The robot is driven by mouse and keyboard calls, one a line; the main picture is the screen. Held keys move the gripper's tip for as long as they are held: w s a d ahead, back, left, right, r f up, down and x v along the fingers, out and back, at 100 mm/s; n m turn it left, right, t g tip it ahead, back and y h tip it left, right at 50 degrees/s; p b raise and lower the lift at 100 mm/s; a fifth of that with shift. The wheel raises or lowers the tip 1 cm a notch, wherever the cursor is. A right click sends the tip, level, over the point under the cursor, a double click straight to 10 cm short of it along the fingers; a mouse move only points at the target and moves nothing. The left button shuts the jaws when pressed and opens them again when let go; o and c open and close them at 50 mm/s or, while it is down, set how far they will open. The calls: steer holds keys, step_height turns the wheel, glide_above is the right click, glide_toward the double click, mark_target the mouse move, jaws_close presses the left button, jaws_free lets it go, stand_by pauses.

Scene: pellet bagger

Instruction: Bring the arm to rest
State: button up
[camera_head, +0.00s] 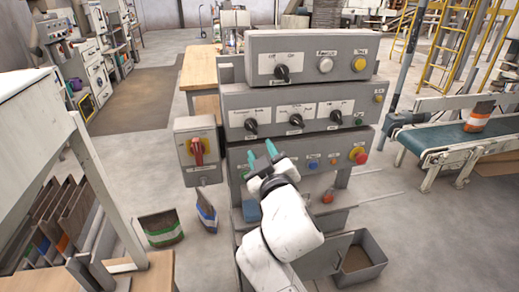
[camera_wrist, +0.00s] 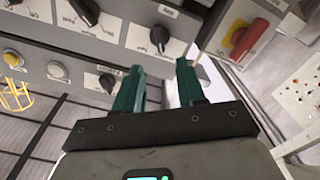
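My gripper (camera_head: 261,154) is raised in front of the lower part of the grey control panel (camera_head: 305,112). Its two green fingers are apart with nothing between them, and the wrist view shows the same open fingers (camera_wrist: 160,88). In the wrist view the panel's black knobs (camera_wrist: 159,38) lie just beyond the fingertips. Whether the fingertips touch the panel cannot be told. My white arm reaches up from the bottom of the head view and hides part of the lower panel.
A red rotary switch on a grey box (camera_head: 197,150) stands left of the panel. A red mushroom button (camera_head: 360,157) sits at lower right. Bags (camera_head: 161,228) stand on the floor at left, and an open grey bin (camera_head: 361,259) lies at lower right. A conveyor (camera_head: 450,136) stands farther right.

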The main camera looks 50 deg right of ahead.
steer(key=shift+a, duration=0.1)
stand_by(0.5)
steer(key=s+a+f+g+y, duration=0.25)
steer(key=s+f+g, duration=0.2)
steer(key=f, duration=0.55)
steer(key=s+a+f+g+y, duration=0.1)
steer(key=s+f+g+y, duration=0.3)
steer(key=f, duration=0.7)
steer(key=s+a+f+g+y, duration=0.1)
steer(key=s+a+f+g, duration=0.1)
steer(key=s+f, duration=0.3)
steer(key=s+a+f+g+y, duration=0.2)
steer(key=s+a+f, duration=0.3)
steer(key=s, duration=0.7)
steer(key=shift+s+a+f+g, duration=0.3)
steer(key=shift+f+g, duration=0.2)
steer(key=shift+g, duration=0.25)
